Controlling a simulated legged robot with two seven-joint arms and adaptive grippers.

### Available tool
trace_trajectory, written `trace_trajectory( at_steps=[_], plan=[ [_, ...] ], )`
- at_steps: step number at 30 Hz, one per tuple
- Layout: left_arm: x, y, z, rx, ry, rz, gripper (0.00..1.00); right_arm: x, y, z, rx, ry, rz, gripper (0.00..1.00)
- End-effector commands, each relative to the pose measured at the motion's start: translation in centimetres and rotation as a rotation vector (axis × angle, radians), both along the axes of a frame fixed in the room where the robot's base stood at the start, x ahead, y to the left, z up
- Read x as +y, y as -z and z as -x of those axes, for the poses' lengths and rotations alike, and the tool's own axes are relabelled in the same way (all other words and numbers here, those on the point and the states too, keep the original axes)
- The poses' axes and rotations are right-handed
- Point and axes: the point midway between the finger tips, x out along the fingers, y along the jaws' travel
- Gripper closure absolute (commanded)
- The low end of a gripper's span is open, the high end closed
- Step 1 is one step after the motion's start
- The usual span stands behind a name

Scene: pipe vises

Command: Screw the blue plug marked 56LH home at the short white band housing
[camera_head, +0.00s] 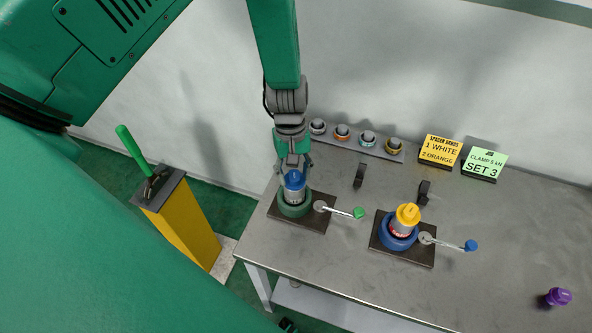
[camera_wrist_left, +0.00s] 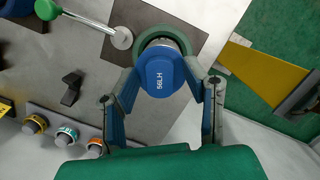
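The blue plug (camera_head: 294,179) sits upright on top of the silver housing (camera_head: 295,195) clamped in the green vise (camera_head: 294,208). In the left wrist view the plug (camera_wrist_left: 162,76) shows its 56LH mark. My left gripper (camera_head: 294,165) comes down from above and behind it; in the wrist view its fingers (camera_wrist_left: 163,84) stand on either side of the plug, apparently with small gaps. Whether a white band is on this housing is too small to tell. A yellow plug (camera_head: 408,213) stands on another housing in the blue vise (camera_head: 396,237). My right gripper is out of view.
A rack (camera_head: 352,142) with several banded rings stands behind the vises, beside signs "1 white, 2 orange" (camera_head: 440,151) and "Clamp 5 kN, set 3" (camera_head: 483,164). Vise levers with green (camera_head: 358,213) and blue (camera_head: 470,245) knobs reach rightward. A purple part (camera_head: 557,297) lies right.

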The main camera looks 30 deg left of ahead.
Motion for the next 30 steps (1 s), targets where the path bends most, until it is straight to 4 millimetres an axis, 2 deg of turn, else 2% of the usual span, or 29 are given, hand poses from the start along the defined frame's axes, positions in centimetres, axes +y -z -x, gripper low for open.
trace_trajectory(
  at_steps=[4,7,8,14,17,21,22,23,24,30],
  plan=[
    [0.0,0.0,0.0,0.000,0.000,0.000,0.60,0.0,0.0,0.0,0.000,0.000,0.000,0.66],
    [0.0,0.0,0.0,0.000,0.000,0.000,0.95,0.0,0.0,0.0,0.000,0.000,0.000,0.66],
    [0.0,0.0,0.0,0.000,0.000,0.000,1.00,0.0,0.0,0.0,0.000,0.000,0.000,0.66],
    [0.0,-0.1,0.1,0.001,-0.038,0.000,1.00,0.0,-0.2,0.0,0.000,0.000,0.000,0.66],
    [0.0,-0.3,0.1,0.003,-0.223,0.001,1.00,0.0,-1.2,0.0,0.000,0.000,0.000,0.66],
    [0.0,0.0,0.2,0.005,-0.664,0.003,1.00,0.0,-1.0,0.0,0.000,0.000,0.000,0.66],
    [0.0,0.0,0.0,0.002,-0.674,0.000,0.85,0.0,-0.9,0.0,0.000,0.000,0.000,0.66],
    [0.0,0.1,0.0,0.001,-0.662,0.000,0.95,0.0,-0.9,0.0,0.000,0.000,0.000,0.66],
    [0.0,0.1,0.0,0.001,-0.657,0.000,1.00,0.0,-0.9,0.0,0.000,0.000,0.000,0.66],
    [0.0,0.1,0.0,0.001,-0.653,-0.002,1.00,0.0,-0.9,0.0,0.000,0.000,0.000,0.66]
  ],
)
